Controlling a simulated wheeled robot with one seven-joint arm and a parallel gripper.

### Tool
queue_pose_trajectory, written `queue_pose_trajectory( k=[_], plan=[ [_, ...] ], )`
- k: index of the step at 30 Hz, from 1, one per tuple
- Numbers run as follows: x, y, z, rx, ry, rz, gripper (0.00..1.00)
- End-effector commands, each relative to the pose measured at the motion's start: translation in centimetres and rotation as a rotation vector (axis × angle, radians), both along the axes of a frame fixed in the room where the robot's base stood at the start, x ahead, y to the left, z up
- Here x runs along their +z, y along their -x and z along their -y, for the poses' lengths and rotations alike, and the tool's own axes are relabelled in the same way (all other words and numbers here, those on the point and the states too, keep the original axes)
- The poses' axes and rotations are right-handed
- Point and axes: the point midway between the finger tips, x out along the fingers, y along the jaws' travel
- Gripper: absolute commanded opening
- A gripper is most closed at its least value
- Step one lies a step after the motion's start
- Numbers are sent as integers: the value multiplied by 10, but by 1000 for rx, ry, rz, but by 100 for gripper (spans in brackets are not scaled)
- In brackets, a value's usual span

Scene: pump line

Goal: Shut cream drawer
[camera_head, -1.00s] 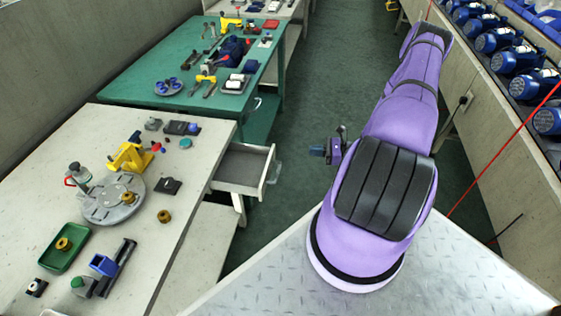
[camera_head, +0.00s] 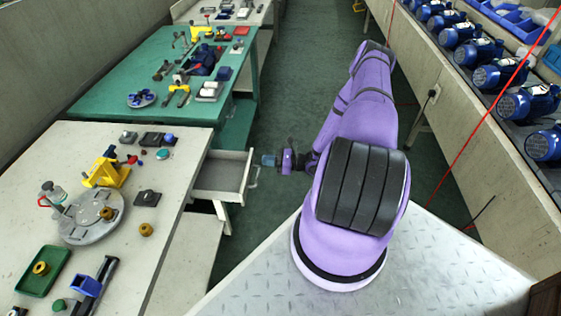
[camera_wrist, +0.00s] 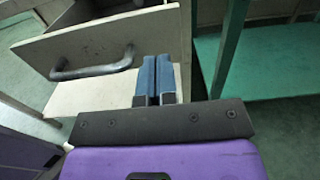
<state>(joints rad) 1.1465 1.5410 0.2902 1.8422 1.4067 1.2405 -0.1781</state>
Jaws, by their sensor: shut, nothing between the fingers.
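The cream drawer (camera_head: 222,174) is pulled out from the right side of the cream workbench in the head view, with a grey inside that looks empty. In the wrist view its front panel (camera_wrist: 104,43) fills the upper left, with a dark bar handle (camera_wrist: 93,65) on it. My gripper (camera_head: 262,160) is just right of the drawer front in the head view. In the wrist view its blue fingers (camera_wrist: 157,76) are together and empty, pointing at the right part of the front, right of the handle. I cannot tell whether they touch it.
The cream workbench (camera_head: 172,190) carries a round grey fixture, a green tray (camera_head: 42,272) and small parts. A green table (camera_head: 110,100) stands behind it. The aisle floor (camera_head: 300,60) is clear. Blue pumps (camera_head: 510,100) line the right side.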

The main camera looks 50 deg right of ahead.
Motion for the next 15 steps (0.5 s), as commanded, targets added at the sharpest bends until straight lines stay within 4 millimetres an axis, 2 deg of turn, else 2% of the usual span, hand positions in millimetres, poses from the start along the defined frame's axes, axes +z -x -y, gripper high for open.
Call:
queue_pose_trajectory(
  k=[6,15],
  plan=[
    [0,-20,-15,1,1,1,0],
    [0,-25,-19,-1,2,0,0]
  ],
)
